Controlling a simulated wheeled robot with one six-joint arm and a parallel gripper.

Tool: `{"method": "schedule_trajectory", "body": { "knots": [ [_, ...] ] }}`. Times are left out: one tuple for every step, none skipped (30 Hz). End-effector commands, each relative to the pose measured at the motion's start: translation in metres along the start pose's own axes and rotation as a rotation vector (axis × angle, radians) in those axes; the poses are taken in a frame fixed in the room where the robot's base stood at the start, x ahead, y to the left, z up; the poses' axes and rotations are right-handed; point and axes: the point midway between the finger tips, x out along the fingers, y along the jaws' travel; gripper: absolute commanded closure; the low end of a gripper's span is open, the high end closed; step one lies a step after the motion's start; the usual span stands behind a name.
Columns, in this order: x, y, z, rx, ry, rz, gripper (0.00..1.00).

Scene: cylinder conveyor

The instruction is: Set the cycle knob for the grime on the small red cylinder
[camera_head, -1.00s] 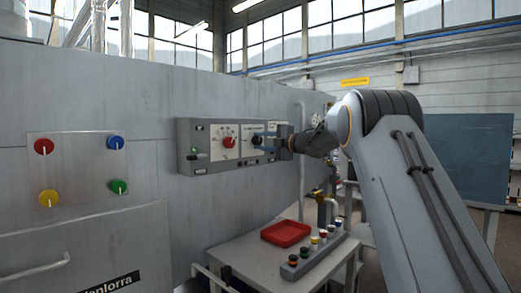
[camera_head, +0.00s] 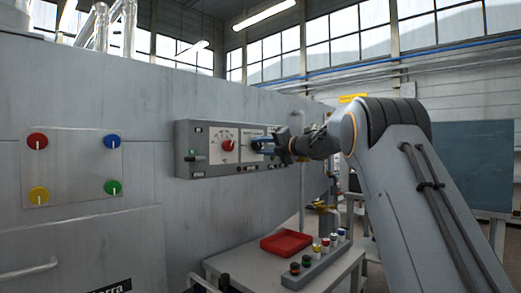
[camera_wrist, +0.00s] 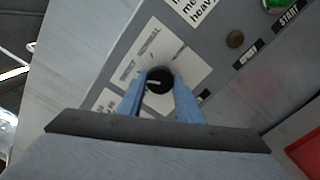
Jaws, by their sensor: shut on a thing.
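A grey control panel (camera_head: 198,167) on the machine wall carries a red knob (camera_head: 228,145) on a white plate. My gripper (camera_head: 261,145) is at the white plate to the right of it. In the wrist view my gripper's blue fingers (camera_wrist: 160,92) are shut on a black knob (camera_wrist: 159,75) with a pale pointer mark.
A red tray (camera_head: 286,253) lies beside the rack on the grey table (camera_head: 240,270). The wrist view shows a green button (camera_wrist: 275,4) marked START. Red, blue, yellow and green round knobs sit on a plate (camera_head: 75,165) at the left.

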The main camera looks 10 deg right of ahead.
Motion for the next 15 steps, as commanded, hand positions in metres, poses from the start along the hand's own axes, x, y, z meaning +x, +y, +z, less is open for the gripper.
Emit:
{"method": "schedule_trajectory", "body": {
  "knots": [
    [0.0005, -0.0010, -0.0015, -0.002, 0.003, -0.001, 0.90],
    [0.0005, -0.0010, -0.0015, -0.002, 0.003, -0.001, 0.90],
    [0.0005, -0.0010, -0.0015, -0.003, 0.003, -0.001, 0.90],
    [0.0005, -0.0010, -0.0016, -0.003, 0.003, -0.001, 0.90],
    [0.0005, -0.0010, -0.0015, -0.003, 0.003, -0.001, 0.90],
    [0.0005, -0.0010, -0.0016, -0.003, 0.003, -0.001, 0.90],
    [0.0005, -0.0010, -0.0016, -0.002, 0.003, -0.001, 0.90],
    [0.0005, -0.0011, -0.0016, -0.002, 0.003, -0.001, 0.90],
    [0.0005, -0.0011, -0.0016, -0.002, 0.003, -0.001, 0.90],
    [0.0005, -0.0011, -0.0016, -0.002, 0.003, -0.001, 0.90],
    [0.0005, -0.0011, -0.0016, -0.002, 0.003, -0.001, 0.66],
    [0.0005, -0.0012, -0.0016, -0.002, 0.003, -0.001, 0.60],
    [0.0005, -0.0011, -0.0015, -0.002, 0.003, -0.001, 0.55],
    [0.0004, -0.0011, -0.0014, -0.002, 0.003, -0.001, 0.49],
    [0.0003, -0.0011, -0.0011, -0.002, 0.002, -0.001, 0.49]
  ]
}}
